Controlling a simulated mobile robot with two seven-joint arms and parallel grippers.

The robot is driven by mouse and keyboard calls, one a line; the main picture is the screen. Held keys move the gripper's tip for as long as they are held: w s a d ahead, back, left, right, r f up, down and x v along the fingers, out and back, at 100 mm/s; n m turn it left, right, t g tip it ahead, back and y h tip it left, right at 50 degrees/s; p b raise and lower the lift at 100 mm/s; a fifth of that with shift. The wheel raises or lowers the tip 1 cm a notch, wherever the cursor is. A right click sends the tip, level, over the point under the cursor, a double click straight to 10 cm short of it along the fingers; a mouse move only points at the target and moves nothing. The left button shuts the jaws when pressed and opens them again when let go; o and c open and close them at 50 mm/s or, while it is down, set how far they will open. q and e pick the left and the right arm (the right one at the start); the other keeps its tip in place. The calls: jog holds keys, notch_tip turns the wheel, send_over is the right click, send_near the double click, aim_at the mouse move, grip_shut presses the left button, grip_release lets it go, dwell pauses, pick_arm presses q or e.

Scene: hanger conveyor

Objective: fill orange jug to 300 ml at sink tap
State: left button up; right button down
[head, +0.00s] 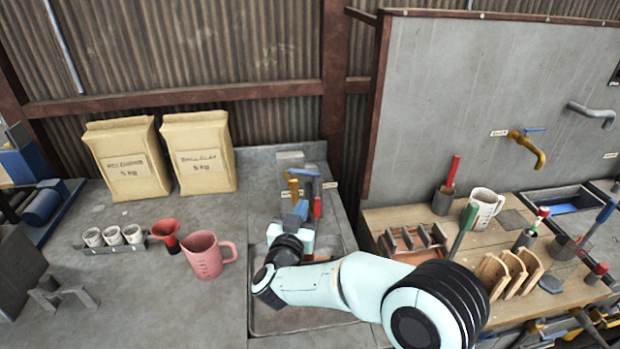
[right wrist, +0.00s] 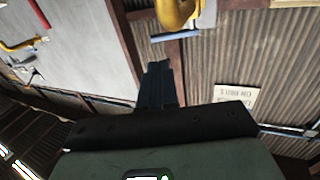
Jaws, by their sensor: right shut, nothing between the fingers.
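A pink-orange jug (head: 205,257) with its handle to the right stands upright on the grey bench, left of the sink (head: 262,318). I cannot read its marks or see any water in it. A brass tap (head: 293,187) with a blue lever (head: 303,172) stands behind the sink. My right gripper (head: 301,205) is shut and empty, just in front of this tap. The right wrist view shows its closed dark fingers (right wrist: 158,82) close below the brass spout (right wrist: 177,12) and the blue lever (right wrist: 175,36). Whether they touch is unclear. My left gripper is not in view.
A red funnel (head: 167,234) and a rack of small white cups (head: 113,237) stand left of the jug. Two paper sacks (head: 126,160) stand behind. My right arm covers much of the sink. Another brass tap (head: 529,148) and a white jug (head: 485,207) are at the right.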

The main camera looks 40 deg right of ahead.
aim_at(316, 176)
jog(key=p+x, duration=0.1)
jog(key=x, duration=0.9)
jog(key=shift+w+a+r+p, duration=0.1)
jog(key=shift+a+r+p, duration=0.05)
jog(key=shift+p, duration=0.25)
jog(key=shift+w+d, duration=0.35)
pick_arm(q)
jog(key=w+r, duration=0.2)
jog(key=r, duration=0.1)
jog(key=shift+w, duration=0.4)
pick_arm(e)
jog(key=shift+s, duration=0.1)
jog(key=d+n+t+y+b, duration=0.1)
jog(key=b, duration=0.1)
jog(key=d+n+t+y+b, duration=0.1)
jog(key=n+t+y+b, duration=0.1)
jog(key=shift+w+d, duration=0.3)
jog(key=shift+w, duration=0.1)
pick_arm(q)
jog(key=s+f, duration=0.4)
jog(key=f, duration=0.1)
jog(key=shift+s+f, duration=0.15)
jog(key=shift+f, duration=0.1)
